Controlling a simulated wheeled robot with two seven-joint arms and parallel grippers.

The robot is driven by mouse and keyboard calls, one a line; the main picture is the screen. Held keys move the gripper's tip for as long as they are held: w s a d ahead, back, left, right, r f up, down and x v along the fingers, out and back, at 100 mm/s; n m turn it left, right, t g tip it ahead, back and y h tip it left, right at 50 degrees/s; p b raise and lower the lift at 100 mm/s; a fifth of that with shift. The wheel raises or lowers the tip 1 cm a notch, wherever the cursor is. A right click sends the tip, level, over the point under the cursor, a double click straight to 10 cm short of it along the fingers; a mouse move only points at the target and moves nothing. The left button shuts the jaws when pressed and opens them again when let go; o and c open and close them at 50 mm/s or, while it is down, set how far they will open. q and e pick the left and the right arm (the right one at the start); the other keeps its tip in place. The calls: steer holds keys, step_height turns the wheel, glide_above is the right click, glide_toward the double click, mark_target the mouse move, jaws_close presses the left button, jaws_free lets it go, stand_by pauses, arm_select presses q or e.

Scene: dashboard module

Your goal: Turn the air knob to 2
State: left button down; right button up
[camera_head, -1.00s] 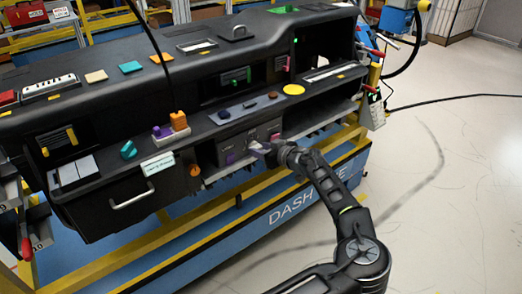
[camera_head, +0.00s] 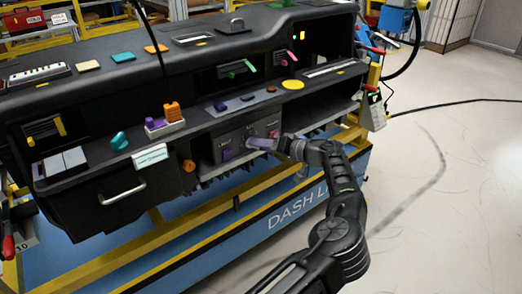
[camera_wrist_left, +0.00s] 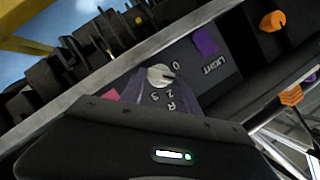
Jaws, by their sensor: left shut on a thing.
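In the head view my left gripper (camera_head: 264,144) is at the front of the grey control panel (camera_head: 238,137) and hides the knob. My right gripper is not in view.
A purple control (camera_wrist_left: 205,40) labelled LIGHT and an orange knob (camera_wrist_left: 272,21) sit near the dial. In the head view, a drawer handle (camera_head: 122,193) is to the left and an orange knob (camera_head: 189,165) is beside the panel. Open floor lies at right.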

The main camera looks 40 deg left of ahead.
arm_select(q)
steer(key=shift+w+d+f+m+g+y+b, duration=0.15)
steer(key=shift+m+g+y+b, duration=0.15)
steer(key=shift+m+y+b, duration=0.5)
steer(key=shift+a+f+m+g+y+b, duration=0.1)
steer(key=shift+f+m+g+b, duration=0.2)
steer(key=shift+m, duration=0.9)
steer(key=shift+w+d+f+m+g+y+b, duration=0.1)
steer(key=shift+m+g+y+b, duration=0.25)
steer(key=shift+m+b, duration=0.5)
steer(key=shift+r+m, duration=0.1)
steer(key=shift+m, duration=0.15)
steer(key=c, duration=0.9)
jaws_free()
